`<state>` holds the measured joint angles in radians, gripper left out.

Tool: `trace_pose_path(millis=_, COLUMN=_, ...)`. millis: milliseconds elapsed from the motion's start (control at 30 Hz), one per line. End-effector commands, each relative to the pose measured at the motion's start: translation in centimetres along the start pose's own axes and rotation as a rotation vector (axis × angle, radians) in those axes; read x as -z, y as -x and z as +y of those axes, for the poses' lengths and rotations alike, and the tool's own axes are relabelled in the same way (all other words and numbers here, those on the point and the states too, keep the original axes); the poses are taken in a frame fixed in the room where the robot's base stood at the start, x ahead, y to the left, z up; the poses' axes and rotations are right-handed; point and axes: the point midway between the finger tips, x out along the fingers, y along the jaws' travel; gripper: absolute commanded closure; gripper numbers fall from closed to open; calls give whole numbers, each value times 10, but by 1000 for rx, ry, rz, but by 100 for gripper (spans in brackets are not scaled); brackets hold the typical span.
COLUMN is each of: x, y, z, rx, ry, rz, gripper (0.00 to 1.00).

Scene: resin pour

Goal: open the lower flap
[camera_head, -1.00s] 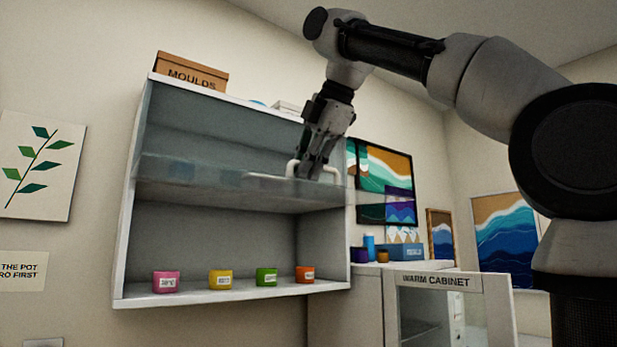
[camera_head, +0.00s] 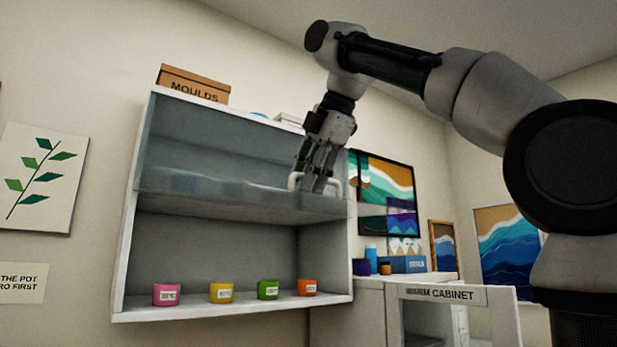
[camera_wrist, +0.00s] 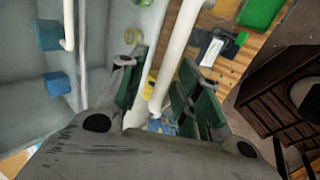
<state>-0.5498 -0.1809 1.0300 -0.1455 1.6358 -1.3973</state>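The lower flap (camera_head: 240,202) is a clear panel on the wall cabinet. It appears raised, at about the middle shelf, with the lower compartment uncovered beneath it. Its white bar handle (camera_head: 294,183) is at the right part of its front edge. My gripper (camera_head: 318,180) is at this handle. In the wrist view the handle bar (camera_wrist: 181,35) runs between the green-padded fingers of my gripper (camera_wrist: 160,100). Gaps show beside the bar, so the fingers look open around it and not clamped. The bar's lower end is partly hidden by the gripper.
Pink (camera_head: 166,294), yellow (camera_head: 221,292), green (camera_head: 268,289) and orange (camera_head: 307,287) cups stand in the lower compartment. A moulds box (camera_head: 193,84) sits on top. The warm cabinet (camera_head: 442,294) stands at lower right. Another white bar (camera_wrist: 68,25) shows in the wrist view.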

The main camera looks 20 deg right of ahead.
Motion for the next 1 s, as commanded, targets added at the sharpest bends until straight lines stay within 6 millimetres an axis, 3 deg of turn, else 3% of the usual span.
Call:
trace_pose_path(millis=300, x=1, y=50, z=1, rx=-3, ry=1, rz=2, gripper=66)
trace_pose_path(millis=433, x=1, y=64, z=2, rx=-3, ry=1, rz=1, gripper=66)
trace_pose_path(millis=1000, x=0, y=71, z=0, rx=-1, ry=1, rz=1, gripper=66)
